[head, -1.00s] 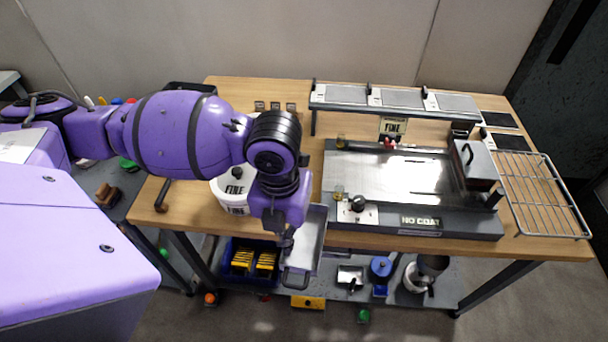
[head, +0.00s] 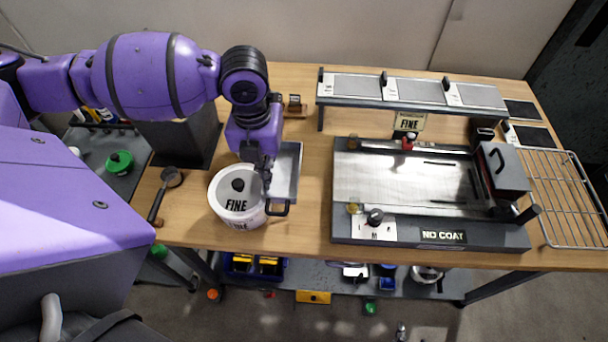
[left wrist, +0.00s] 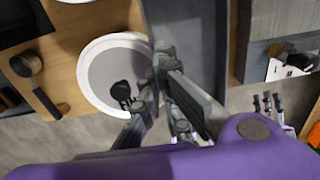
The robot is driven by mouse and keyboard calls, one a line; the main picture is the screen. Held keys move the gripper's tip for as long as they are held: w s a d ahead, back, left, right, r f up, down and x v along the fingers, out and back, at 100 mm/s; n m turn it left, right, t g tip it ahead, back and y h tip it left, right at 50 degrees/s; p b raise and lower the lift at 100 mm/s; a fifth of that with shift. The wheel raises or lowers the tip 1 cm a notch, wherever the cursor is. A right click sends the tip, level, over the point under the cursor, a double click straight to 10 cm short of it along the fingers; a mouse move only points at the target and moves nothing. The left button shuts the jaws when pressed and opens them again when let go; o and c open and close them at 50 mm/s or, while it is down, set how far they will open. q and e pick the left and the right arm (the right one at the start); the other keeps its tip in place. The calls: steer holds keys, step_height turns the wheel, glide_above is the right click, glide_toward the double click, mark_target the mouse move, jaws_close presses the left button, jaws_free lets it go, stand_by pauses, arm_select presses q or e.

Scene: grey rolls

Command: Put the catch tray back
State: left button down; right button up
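The catch tray (head: 288,172) is a long, shallow grey metal tray with a dark loop handle (head: 278,208) at its near end. In the head view it is over the table between the white "FINE" pot and the flat-bed machine. My left gripper (head: 264,172) is shut on its left wall. In the left wrist view the tray (left wrist: 195,40) runs away from my fingers (left wrist: 163,95), with the pot lid beside it. The fingertips are partly hidden in the head view. I cannot tell whether the tray touches the table. My right gripper is not in view.
The "FINE" pot (head: 225,205) stands close left of the tray. The machine (head: 405,185) with its "NO COAT" label is to the right, with bare tabletop (head: 312,215) between. A raised rack (head: 415,92) stands behind it; a wire rack (head: 565,200) is far right.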

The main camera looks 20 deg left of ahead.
mark_target(286, 168)
arm_select(q)
steer(key=w+d, duration=0.1)
steer(key=w+d+f, duration=0.2)
steer(key=shift+w+d, duration=0.1)
steer(key=shift+w, duration=0.25)
steer(key=f, duration=0.1)
steer(key=w+d+f, duration=0.1)
steer(key=w+f, duration=0.1)
steer(key=f, duration=0.1)
steer(key=shift+w+d+f, duration=0.1)
steer(key=shift+w+d, duration=0.1)
steer(key=shift+d, duration=0.1)
steer(key=shift+w+d+f, duration=0.2)
steer(key=shift+w+f, duration=0.1)
steer(key=shift+f, duration=0.05)
steer(key=shift+w+d+f, duration=0.15)
steer(key=shift+w+f, duration=0.05)
steer(key=shift+f, duration=0.05)
step_height(286, 168, down, 3)
steer(key=shift+f, duration=0.15)
steer(key=shift+f+b, duration=0.15)
steer(key=shift+b, duration=0.15)
steer(key=c, duration=2)
jaws_free()
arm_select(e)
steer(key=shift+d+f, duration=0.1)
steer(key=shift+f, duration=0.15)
